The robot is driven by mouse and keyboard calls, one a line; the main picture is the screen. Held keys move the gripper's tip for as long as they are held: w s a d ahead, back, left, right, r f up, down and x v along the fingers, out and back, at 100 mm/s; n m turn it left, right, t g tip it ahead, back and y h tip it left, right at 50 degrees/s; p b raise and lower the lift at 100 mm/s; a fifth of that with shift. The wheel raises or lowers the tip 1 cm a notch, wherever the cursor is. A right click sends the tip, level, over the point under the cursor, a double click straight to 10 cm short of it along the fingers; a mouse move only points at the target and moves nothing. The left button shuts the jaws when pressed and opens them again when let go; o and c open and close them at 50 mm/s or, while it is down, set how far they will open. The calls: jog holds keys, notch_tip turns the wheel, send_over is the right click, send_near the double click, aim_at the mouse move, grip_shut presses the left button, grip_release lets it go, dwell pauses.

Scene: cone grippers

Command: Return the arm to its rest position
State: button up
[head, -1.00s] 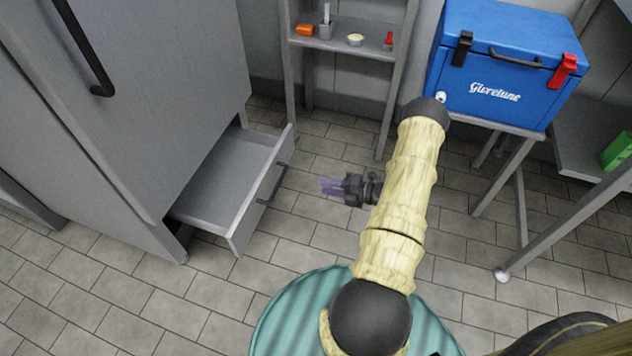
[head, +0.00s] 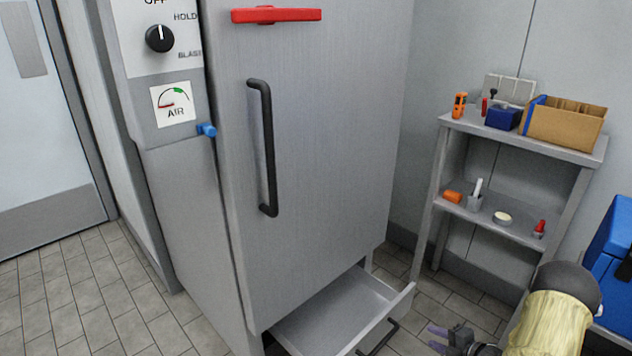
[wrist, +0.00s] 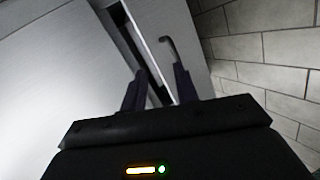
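My arm (head: 552,325) shows at the lower right of the head view, with a tan sleeve and a dark grey joint. My gripper (head: 437,338) is at the bottom edge, just right of the open drawer (head: 335,315) of the tall grey cabinet, and seems apart from it. In the wrist view my gripper (wrist: 160,84) has its two dark purplish fingers spread, with nothing held between them. The drawer's handle (wrist: 168,42) shows beyond the fingertips. Most of my arm is outside the head view.
The tall cabinet (head: 330,130) has a black door handle (head: 265,145) and a red latch (head: 276,15). A grey shelf (head: 520,143) with small items stands right of it. A blue cooler (head: 608,250) is at the right edge. Tiled floor is clear at left.

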jog(key=a+r+m+g+h+p, duration=0.1)
jog(key=a+r+m+g+h, duration=0.15)
jog(key=r+m, duration=0.5)
jog(key=a+r+m+g+h+p, duration=0.1)
jog(key=a+r+m+h+p, duration=0.2)
jog(key=r, duration=0.7)
jog(key=s+a+r+m+g+h+p, duration=0.1)
jog(key=s+a+r+m+g, duration=0.1)
jog(key=s+a+r+m, duration=0.6)
jog(key=s+a+r+m+g+p, duration=0.2)
jog(key=s+a+r+m+g, duration=0.3)
jog(key=s, duration=0.6)
notch_tip(320, 180, up, 36)
jog(key=t+p, duration=0.2)
jog(key=p, duration=3.4)
jog(key=shift+w+a+n+p, duration=0.25)
jog(key=shift+w+n+p, duration=0.05)
jog(key=shift+n, duration=0.05)
jog(key=shift+f+t, duration=0.1)
jog(key=shift+t, duration=0.15)
jog(key=shift+c, duration=0.4)
